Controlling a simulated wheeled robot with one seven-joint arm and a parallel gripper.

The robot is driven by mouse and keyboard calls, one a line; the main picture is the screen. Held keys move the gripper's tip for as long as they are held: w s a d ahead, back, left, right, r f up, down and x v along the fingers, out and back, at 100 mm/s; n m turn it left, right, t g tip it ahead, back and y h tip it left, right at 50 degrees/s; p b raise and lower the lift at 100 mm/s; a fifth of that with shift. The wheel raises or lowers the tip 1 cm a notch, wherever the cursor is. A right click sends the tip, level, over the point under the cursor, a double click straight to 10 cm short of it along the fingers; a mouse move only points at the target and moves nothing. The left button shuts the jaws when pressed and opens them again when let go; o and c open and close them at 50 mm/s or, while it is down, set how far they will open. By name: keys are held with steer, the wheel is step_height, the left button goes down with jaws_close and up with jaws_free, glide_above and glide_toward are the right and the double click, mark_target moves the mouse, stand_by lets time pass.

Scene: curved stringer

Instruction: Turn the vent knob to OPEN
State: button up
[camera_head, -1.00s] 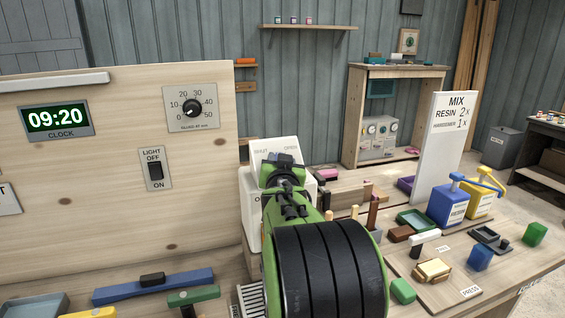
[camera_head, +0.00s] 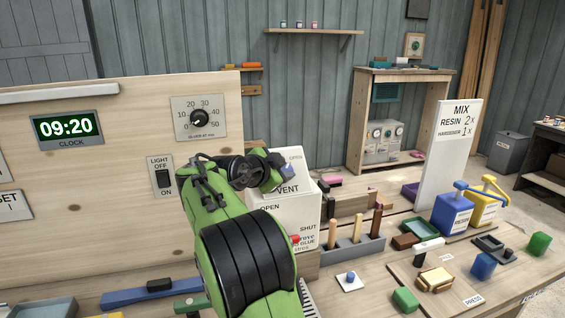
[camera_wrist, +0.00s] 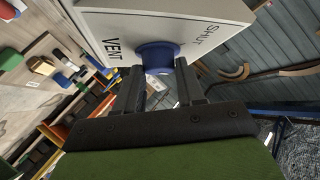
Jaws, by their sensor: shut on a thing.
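The vent box (camera_head: 287,218) is white and stands right of the wooden panel in the head view. Its top face carries the words VENT and OPEN; my arm covers part of it. My gripper (camera_head: 283,172) reaches over that face from the left. In the wrist view, the round blue knob (camera_wrist: 157,54) sits on the white vent face (camera_wrist: 125,22), between the words VENT and SHUT. My gripper (camera_wrist: 160,75) is shut on the knob, one finger on each side. I cannot see a pointer on the knob, so its setting is unclear.
The wooden panel (camera_head: 100,220) with clock, dial and light switch (camera_head: 162,176) stands close left of my arm. A grey rack with upright sticks (camera_head: 352,247) stands right of the box. Blue and yellow bottles (camera_head: 452,212) and small blocks fill the bench's right side.

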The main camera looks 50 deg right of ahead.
steer(key=shift+w+r+m+g+y+p, duration=0.1)
steer(key=shift+m+g+y+p, duration=0.2)
steer(key=shift+m+g+p, duration=0.45)
steer(key=shift+m, duration=0.25)
steer(key=o, duration=1)
steer(key=shift+o, duration=0.2)
steer(key=p+v, duration=0.2)
steer(key=v, duration=1.3)
steer(key=shift+a+r+p, duration=0.2)
steer(key=shift+p, duration=0.2)
